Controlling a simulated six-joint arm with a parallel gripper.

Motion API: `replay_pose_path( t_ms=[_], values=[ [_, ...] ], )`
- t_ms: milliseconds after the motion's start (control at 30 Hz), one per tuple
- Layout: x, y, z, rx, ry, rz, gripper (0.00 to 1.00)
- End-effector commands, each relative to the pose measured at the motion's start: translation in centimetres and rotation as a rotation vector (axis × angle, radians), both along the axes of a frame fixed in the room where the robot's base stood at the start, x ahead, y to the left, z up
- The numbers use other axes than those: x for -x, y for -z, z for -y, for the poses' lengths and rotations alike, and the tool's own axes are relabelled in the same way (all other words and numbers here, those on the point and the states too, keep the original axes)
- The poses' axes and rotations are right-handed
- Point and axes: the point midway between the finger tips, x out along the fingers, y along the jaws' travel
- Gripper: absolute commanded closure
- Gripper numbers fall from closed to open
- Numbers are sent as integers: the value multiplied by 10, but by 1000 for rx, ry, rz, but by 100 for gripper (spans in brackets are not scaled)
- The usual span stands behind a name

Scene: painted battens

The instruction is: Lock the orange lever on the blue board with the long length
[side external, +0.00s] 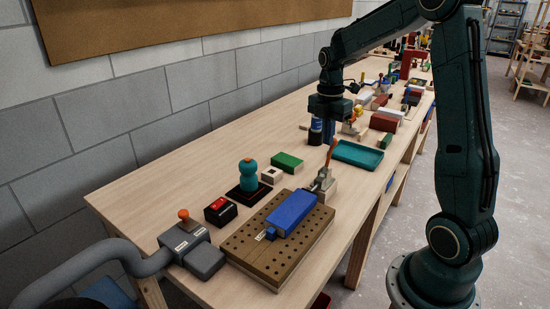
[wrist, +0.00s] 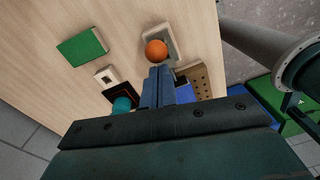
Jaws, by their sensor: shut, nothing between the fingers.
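The blue board (side external: 290,212) is a long batten lying on a brown board with holes (side external: 250,252). A toggle clamp (side external: 323,182) stands at its far end, with its orange lever (side external: 332,150) pointing up and slightly tilted. In the wrist view the lever's rounded orange end (wrist: 156,49) shows just beyond my fingertips. My gripper (side external: 328,138) is above the clamp, pointing down, close to the lever's top. The fingers (wrist: 158,70) are shut together and hold nothing; I cannot tell whether they touch the lever. In the wrist view they partly hide the blue board (wrist: 185,93).
A green block (side external: 287,162), a small cream block (side external: 271,174), a teal knob on a dark base (side external: 248,177) and a red-and-black box (side external: 220,210) stand left of the clamp. A teal tray (side external: 357,155) lies to the right. A grey device with an orange knob (side external: 184,240) is at the front.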

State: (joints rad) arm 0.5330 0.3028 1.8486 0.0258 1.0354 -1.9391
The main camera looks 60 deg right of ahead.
Motion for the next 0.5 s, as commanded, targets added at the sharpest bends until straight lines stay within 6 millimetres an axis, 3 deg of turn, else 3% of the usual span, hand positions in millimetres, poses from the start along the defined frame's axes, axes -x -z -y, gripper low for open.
replay_pose_path(
  t_ms=[500],
  values=[
    [0, 10, 35, -57, 3, -1, 100]
  ],
)
